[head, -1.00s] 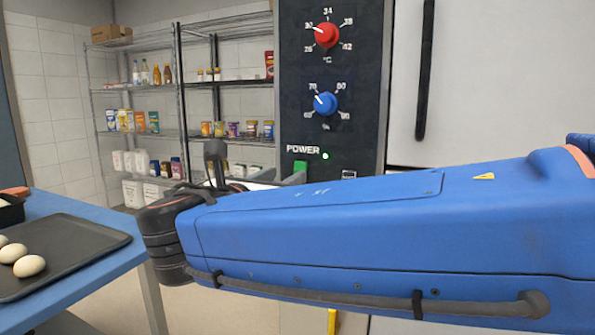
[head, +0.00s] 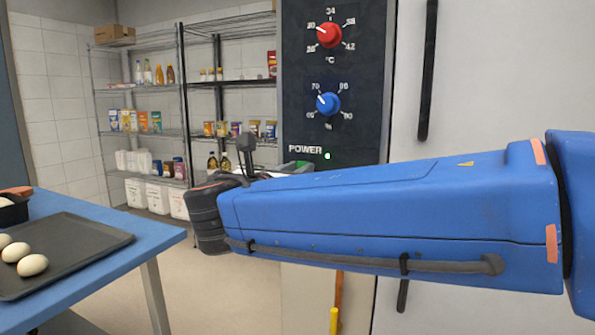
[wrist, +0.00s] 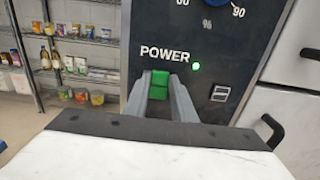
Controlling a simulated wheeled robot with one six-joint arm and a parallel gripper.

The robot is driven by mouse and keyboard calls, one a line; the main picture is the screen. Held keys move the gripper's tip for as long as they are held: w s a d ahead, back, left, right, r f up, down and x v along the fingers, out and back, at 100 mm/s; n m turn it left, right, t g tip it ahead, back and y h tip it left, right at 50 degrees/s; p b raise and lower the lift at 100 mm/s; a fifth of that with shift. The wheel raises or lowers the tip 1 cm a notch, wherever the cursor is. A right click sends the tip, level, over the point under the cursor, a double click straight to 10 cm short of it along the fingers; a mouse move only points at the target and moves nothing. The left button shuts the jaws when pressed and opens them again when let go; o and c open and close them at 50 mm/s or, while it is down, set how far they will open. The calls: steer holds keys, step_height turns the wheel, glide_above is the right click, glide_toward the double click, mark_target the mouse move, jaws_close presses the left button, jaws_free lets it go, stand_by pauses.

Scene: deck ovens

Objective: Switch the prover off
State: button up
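The prover's dark control panel (head: 334,75) has a lit green power light (head: 327,156), which also shows in the wrist view (wrist: 196,66). The green power switch (wrist: 160,78) sits just below the POWER label in the wrist view. In the head view my arm hides most of it. My gripper (wrist: 160,88) points at the panel with its two grey fingers apart, one on each side of the switch as seen from the wrist. I cannot tell whether they touch the switch or panel.
A red knob (head: 330,35) and a blue knob (head: 328,103) sit above the switch. A black socket (wrist: 220,92) is to its right. A blue table (head: 110,270) with a dark tray of eggs (head: 75,250) stands at left. Wire shelves (head: 150,90) stand behind.

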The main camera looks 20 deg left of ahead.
steer(key=shift+c, duration=0.7)
steer(key=shift+s+f+t+h, duration=0.15)
steer(key=shift+f+t, duration=0.15)
steer(key=shift+t, duration=0.65)
steer(key=shift+w+f+t+h, duration=0.15)
steer(key=shift+f+t, duration=0.15)
steer(key=shift+t, duration=0.65)
steer(key=shift+s, duration=0.1)
steer(key=o, duration=1.1)
steer(key=shift+c, duration=0.2)
steer(key=v, duration=1.7)
steer(key=shift+s, duration=0.25)
